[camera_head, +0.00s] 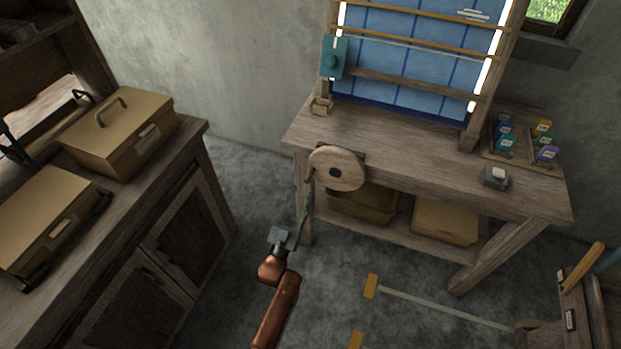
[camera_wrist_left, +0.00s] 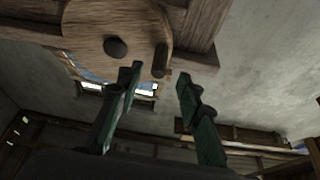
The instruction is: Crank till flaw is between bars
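The handloom holds a blue gridded cloth (camera_head: 400,50) in its upright frame. An upper bar (camera_head: 440,17) and a lower bar (camera_head: 420,43) cross the cloth. White streaks, apparently the flaw (camera_head: 473,14), show near the top right, just above the upper bar. A round wooden crank wheel (camera_head: 345,160) is on the table's front left; it also shows in the left wrist view (camera_wrist_left: 100,25) with its peg handle (camera_wrist_left: 160,62). My left gripper (camera_head: 308,188) is open beside the wheel. In the wrist view, the peg appears between its fingertips (camera_wrist_left: 158,75); contact is unclear. My right gripper is out of view.
A cabinet with two tan boxes (camera_head: 120,135) stands left. The loom table (camera_head: 400,140) carries colored spools (camera_head: 525,140) and a small grey block (camera_head: 495,178) at right. Bins (camera_head: 445,220) sit underneath. A wooden item (camera_head: 575,300) stands lower right.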

